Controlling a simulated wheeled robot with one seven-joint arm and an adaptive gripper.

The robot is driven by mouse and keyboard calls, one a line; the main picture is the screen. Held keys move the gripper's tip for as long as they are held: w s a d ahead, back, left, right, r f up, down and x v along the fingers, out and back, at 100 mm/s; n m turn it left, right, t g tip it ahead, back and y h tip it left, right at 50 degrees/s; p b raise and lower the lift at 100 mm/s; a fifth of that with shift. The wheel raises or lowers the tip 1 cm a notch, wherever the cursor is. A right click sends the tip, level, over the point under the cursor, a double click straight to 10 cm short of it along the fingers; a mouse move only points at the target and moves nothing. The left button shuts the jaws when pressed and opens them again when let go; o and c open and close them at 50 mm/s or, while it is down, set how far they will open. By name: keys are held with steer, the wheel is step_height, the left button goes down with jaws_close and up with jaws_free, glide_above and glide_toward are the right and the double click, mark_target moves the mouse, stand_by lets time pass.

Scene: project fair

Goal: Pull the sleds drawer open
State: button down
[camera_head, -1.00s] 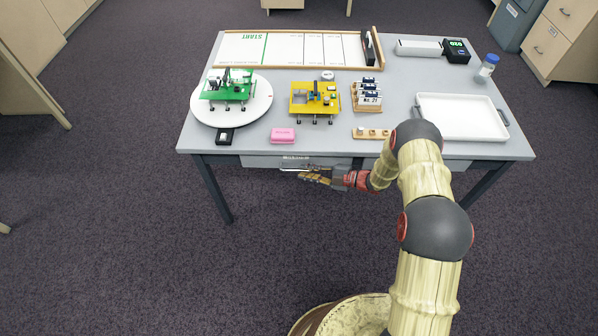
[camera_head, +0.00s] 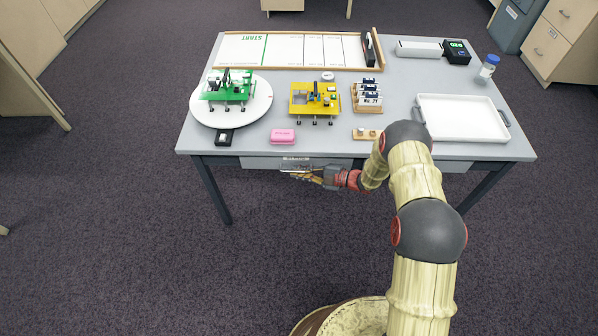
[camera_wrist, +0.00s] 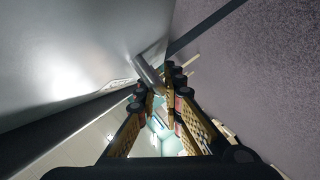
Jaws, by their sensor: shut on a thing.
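The sleds drawer shows as a grey front (camera_head: 262,163) under the table's near edge, with a small pale label on it. It looks shut or nearly so; I cannot tell any small gap. My gripper (camera_head: 300,176) is at the drawer's front, reaching in from the right. In the wrist view my gripper (camera_wrist: 160,93) is shut on the drawer's metal bar handle (camera_wrist: 147,72), which lies between the fingertips. The grey drawer front (camera_wrist: 85,45) fills the upper left there. The drawer's inside is hidden.
On the grey table (camera_head: 345,140) stand a green sled (camera_head: 229,92) on a white turntable (camera_head: 257,108), a yellow sled (camera_head: 305,105), a pink block (camera_head: 282,136) and a white tray (camera_head: 462,125). The carpet (camera_head: 280,245) before the drawer is clear between the table legs.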

steer(key=shift+s, duration=0.1)
stand_by(0.6)
steer(key=s+p, duration=0.8)
steer(key=s, duration=1.8)
steer(key=shift+a, duration=0.45)
steer(key=c, duration=2.2)
jaws_free()
steer(key=shift+d, duration=0.1)
steer(key=v, duration=1.2)
steer(key=shift+f, duration=0.15)
